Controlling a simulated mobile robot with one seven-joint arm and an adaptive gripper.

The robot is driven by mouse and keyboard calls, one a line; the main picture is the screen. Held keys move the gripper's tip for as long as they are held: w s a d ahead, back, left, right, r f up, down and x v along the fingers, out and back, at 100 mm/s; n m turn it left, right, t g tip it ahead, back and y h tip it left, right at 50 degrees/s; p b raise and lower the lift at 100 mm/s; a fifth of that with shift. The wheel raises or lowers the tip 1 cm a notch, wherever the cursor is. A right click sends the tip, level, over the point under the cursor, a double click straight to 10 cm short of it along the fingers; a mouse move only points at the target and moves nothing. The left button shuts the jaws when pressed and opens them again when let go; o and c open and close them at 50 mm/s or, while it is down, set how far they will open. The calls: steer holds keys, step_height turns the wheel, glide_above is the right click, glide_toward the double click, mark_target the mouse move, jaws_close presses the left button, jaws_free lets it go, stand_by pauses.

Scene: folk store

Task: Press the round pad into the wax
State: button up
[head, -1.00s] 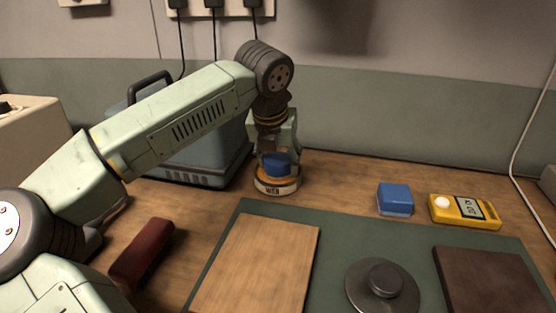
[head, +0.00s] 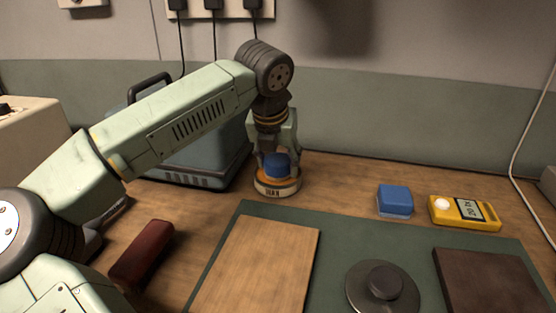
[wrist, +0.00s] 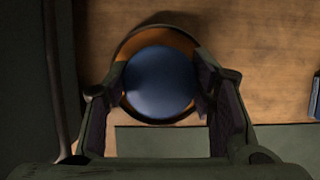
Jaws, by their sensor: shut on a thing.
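My gripper (head: 275,165) reaches down from above and is shut on the pad. In the wrist view the blue pad (wrist: 159,82) fills the space between my two fingers (wrist: 158,95), with the orange wax (wrist: 125,50) around it inside the tin's rim. The pad's underside is hidden, so I cannot tell how deep it sits.
A grey-blue case (head: 200,160) stands close behind my gripper to the left. A green mat (head: 330,225) holds a wooden board (head: 257,265), a grey disc with a knob (head: 360,290) and a dark slab (head: 488,283). A blue block (head: 394,199), yellow meter (head: 450,212) and dark red block (head: 142,252) lie around it.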

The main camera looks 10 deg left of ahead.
steer(key=shift+r+p, duration=1.75)
steer(key=shift+r, duration=1.6)
steer(key=shift+f, duration=0.1)
